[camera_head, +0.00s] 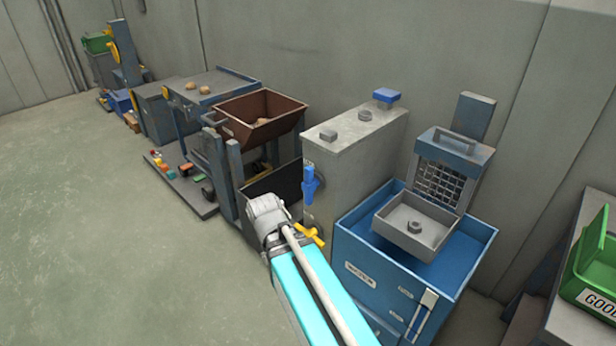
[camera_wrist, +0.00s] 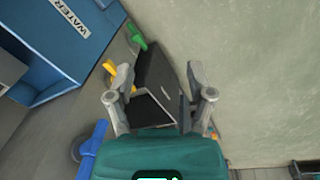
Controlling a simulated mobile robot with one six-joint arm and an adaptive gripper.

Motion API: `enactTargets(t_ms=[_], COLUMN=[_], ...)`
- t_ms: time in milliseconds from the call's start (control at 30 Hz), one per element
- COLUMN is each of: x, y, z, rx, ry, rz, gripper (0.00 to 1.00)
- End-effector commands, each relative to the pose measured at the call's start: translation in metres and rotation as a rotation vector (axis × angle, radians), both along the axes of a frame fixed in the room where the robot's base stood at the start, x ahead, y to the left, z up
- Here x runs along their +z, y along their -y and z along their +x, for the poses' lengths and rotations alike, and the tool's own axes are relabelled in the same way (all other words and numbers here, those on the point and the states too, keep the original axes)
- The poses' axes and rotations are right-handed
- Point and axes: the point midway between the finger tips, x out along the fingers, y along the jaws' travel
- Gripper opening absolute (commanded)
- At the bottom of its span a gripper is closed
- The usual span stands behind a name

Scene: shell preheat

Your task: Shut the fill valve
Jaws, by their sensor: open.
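Several coloured valve handles are near my gripper, and no marking shows which is the fill valve. A blue handle (camera_head: 310,184) is on the side of the tall grey cabinet (camera_head: 345,150). A yellow handle (camera_head: 314,236) shows just beyond my arm, partly hidden by it. In the wrist view are a yellow handle (camera_wrist: 110,68) beside the left finger, a green handle (camera_wrist: 136,37) above it and a blue handle (camera_wrist: 92,150) at lower left. My gripper (camera_wrist: 158,76) is open. A dark flat-sided thing shows between its fingers; I cannot tell if it touches them.
A blue tank (camera_head: 385,275) stands right of my arm; a WATER label (camera_wrist: 70,17) shows on blue casing in the wrist view. A grey tray with a raised wire grid (camera_head: 440,185) sits on the tank. A brown hopper (camera_head: 262,115) stands behind left. Floor at left is clear.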

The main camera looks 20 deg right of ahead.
Motion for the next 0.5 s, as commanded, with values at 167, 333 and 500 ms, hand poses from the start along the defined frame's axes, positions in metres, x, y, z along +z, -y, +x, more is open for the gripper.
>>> enactTargets(t_ms=[167, 333, 500], x=[-0.016, -0.022, -0.018], y=[0.024, 0.052, 0.074], z=[0.026, 0.057, 0.088], rx=[-0.15, -0.329, -0.492], ry=[0.061, 0.181, 0.355], rz=[-0.169, -0.371, -0.556], gripper=[0.69, 0.69, 0.69])
